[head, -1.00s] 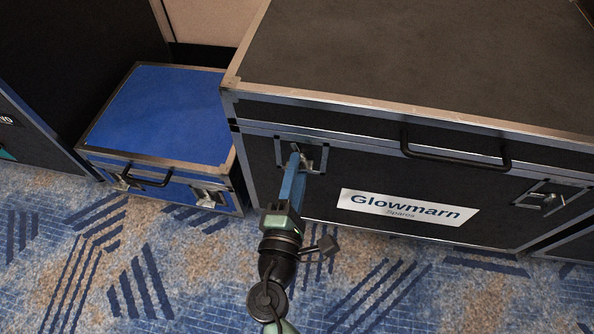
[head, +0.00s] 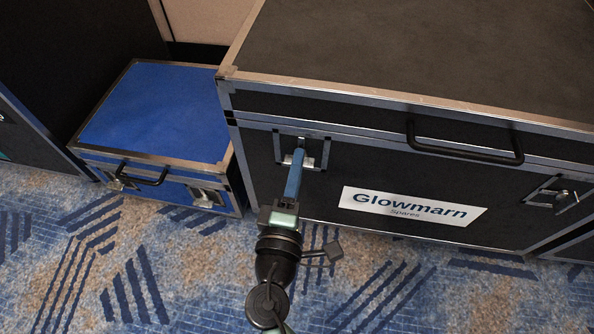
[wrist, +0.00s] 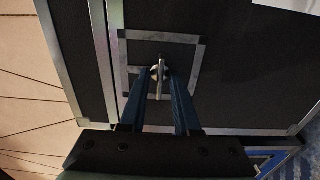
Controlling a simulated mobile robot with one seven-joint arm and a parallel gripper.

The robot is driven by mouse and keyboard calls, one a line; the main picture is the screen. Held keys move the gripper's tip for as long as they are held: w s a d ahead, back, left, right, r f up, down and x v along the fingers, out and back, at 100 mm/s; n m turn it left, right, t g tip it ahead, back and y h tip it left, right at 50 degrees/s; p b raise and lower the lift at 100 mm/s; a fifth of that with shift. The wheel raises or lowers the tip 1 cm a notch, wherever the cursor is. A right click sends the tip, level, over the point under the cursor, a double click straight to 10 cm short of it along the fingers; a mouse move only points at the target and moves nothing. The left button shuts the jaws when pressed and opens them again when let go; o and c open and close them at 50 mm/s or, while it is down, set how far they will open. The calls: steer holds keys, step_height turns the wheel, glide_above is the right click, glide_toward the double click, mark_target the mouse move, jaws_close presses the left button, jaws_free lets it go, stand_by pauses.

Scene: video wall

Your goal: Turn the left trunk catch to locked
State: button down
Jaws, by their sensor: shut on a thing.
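The black trunk (head: 330,172) with metal edges and a "Glowmarn Spares" label stands in front of me. Its left catch (head: 311,162) is a metal plate with a small turning key, on the upper left of the front face. My gripper (head: 299,158) reaches the catch and is shut on its key; the fingers partly hide it in the head view. In the wrist view the catch's key (wrist: 161,72) shows as a thin upright piece between the blue fingertips of my gripper (wrist: 162,80). The right catch (head: 556,199) is apart from my gripper.
A black handle (head: 464,148) sticks out from the trunk's front, right of the left catch. A lower blue case (head: 155,115) stands to the left, close to the trunk. The patterned carpet (head: 400,290) in front is clear.

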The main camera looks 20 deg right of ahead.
steer(key=c, duration=1)
jaws_free()
steer(key=shift+s+a, duration=0.1)
steer(key=p+v, duration=0.3)
steer(key=v, duration=0.9)
steer(key=shift+s+a, duration=0.2)
steer(key=shift+s, duration=0.1)
